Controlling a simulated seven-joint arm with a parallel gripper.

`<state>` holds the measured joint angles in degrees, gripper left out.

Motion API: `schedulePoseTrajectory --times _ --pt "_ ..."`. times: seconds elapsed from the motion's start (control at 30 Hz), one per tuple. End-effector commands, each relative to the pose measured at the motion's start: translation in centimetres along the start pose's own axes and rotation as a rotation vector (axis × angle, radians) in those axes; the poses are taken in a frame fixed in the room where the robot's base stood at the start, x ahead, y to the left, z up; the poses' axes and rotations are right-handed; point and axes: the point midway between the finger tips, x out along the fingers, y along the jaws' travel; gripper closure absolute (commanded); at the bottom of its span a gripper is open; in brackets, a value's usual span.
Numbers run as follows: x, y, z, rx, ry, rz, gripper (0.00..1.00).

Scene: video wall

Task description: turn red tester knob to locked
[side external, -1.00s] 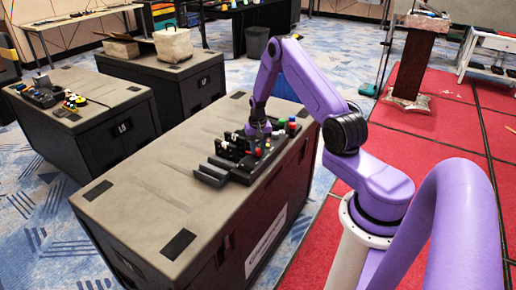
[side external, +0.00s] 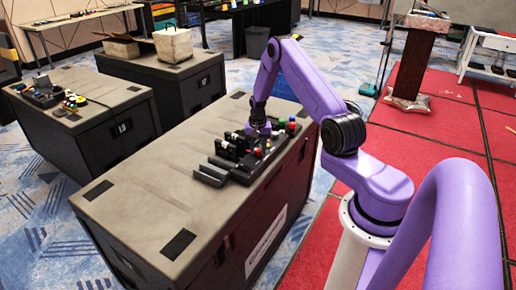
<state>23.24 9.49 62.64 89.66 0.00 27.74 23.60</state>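A dark tester panel (side external: 241,174) with several small coloured parts lies on the grey-topped case (side external: 150,205). A small red part (side external: 257,152), which may be the red tester knob, shows on its right side; its setting is too small to read. Another red part (side external: 292,119) sits farther back, near green and blue ones. My gripper (side external: 258,130) points down over the panel, just behind the nearer red part. Its fingers are too small and dark to tell whether they are open or shut, or whether they touch anything.
The front and left of the case top are clear. A second case (side external: 95,90) with similar small parts stands at left, and a third case (side external: 170,68) behind carries a light bin (side external: 173,45) and an open cardboard box (side external: 122,47). Red flooring lies at right.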

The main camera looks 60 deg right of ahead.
Motion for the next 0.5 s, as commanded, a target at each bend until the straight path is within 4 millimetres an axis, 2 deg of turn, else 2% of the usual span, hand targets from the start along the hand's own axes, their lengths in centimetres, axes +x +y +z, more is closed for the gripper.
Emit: schedulePoseTrajectory --times 0.37,0.5 --pt "-0.1 0.0 0.0 -0.001 0.001 0.0 0.43" --pt "-1.2 -0.1 -0.1 -0.001 0.004 -0.002 0.43"
